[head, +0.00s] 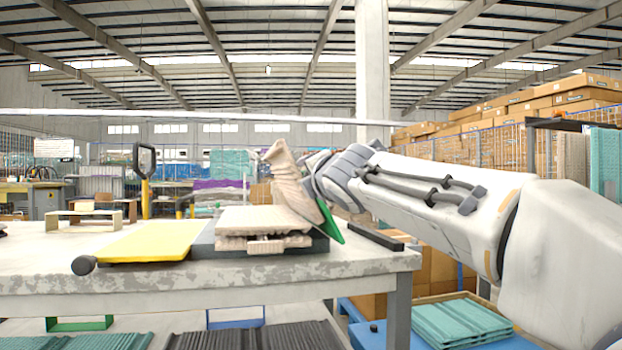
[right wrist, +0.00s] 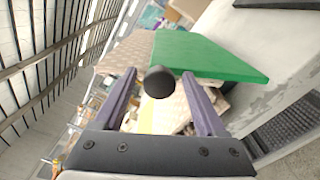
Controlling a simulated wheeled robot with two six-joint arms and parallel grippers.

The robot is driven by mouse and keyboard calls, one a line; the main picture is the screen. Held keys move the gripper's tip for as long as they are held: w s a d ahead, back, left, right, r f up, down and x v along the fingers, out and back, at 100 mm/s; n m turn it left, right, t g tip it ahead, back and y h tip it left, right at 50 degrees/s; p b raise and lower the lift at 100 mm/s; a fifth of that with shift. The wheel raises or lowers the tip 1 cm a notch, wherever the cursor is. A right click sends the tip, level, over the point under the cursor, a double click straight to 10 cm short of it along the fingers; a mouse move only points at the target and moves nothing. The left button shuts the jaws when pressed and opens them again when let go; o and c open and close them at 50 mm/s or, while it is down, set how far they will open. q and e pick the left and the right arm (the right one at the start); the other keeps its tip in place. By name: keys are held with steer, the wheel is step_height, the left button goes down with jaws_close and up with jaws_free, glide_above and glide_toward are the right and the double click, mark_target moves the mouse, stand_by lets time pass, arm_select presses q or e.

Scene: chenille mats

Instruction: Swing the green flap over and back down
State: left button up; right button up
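The green flap (head: 332,222) stands raised and tilted at the right end of the dark folding base (head: 203,243). A beige chenille mat (head: 290,180) lies against its left face and rises above it. In the right wrist view the flap's green face (right wrist: 210,55) and a dark round knob (right wrist: 158,82) show. My right gripper (right wrist: 160,75) has its fingers on both sides of the knob, with narrow gaps visible; it is open around it. In the head view this gripper (head: 312,172) is partly hidden by the mat. My left gripper is not in view.
A yellow flap (head: 150,244) lies flat to the left, its dark knob (head: 84,265) at the table's front edge. The worn table (head: 200,285) has free room at left. A blue crate (head: 375,338) with teal mats (head: 460,325) stands below right.

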steer(key=v, duration=1)
steer(key=shift+s+b, duration=0.2)
steer(key=shift+b, duration=0.1)
stand_by(0.8)
